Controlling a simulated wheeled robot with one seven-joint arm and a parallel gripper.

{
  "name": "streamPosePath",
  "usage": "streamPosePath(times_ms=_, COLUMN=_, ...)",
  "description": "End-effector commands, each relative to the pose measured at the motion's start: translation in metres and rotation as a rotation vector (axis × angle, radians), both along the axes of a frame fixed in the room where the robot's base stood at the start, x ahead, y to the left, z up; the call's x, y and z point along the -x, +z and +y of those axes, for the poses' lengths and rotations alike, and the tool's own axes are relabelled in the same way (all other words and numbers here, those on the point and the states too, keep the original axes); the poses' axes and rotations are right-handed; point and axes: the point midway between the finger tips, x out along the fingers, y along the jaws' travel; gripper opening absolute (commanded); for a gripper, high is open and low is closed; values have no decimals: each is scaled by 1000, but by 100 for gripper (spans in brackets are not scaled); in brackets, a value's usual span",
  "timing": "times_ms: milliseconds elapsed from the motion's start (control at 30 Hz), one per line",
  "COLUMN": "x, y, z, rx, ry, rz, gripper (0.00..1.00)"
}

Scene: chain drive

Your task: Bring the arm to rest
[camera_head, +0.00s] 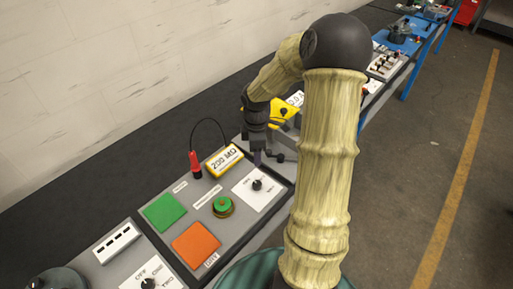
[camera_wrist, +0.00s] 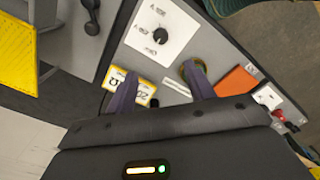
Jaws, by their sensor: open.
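My arm, in bamboo-like segments with dark joints, reaches up and over the bench in the head view. My gripper (camera_head: 258,157) hangs at its end over the far side of a grey control panel (camera_head: 206,193), near a black knob on a white plate (camera_head: 258,187). In the wrist view the two dark fingers of my gripper (camera_wrist: 162,88) stand well apart with nothing between them. Beneath them are the panel and a yellow-framed display (camera_wrist: 132,87), partly hidden by one finger. Whether the fingertips touch anything cannot be told.
The panel bears a red plug (camera_head: 195,165) on a black cable, a green square (camera_head: 164,212), an orange square (camera_head: 196,245) and a green button (camera_head: 223,205). A yellow part (camera_head: 284,113) stands just beyond my gripper. Floor to the right is clear.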

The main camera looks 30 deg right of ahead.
Motion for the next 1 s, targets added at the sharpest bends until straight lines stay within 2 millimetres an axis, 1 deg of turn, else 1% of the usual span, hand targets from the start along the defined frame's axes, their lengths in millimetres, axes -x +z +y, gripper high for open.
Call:
streamPosePath(times_ms=67, x=0, y=8, z=0, rx=1, ry=-2, rz=-2, gripper=53)
streamPosePath(times_ms=167, x=0, y=12, z=0, rx=-1, ry=-1, rz=0, gripper=53)
streamPosePath(times_ms=700, x=1, y=13, z=2, rx=0, ry=-6, rz=0, gripper=53)
streamPosePath(times_ms=767, x=3, y=14, z=7, rx=3, ry=-22, rz=-1, gripper=53)
streamPosePath(times_ms=867, x=10, y=19, z=22, rx=14, ry=-90, rz=-7, gripper=53)
streamPosePath(times_ms=1000, x=31, y=28, z=53, rx=29, ry=-273, rz=-34, gripper=53)
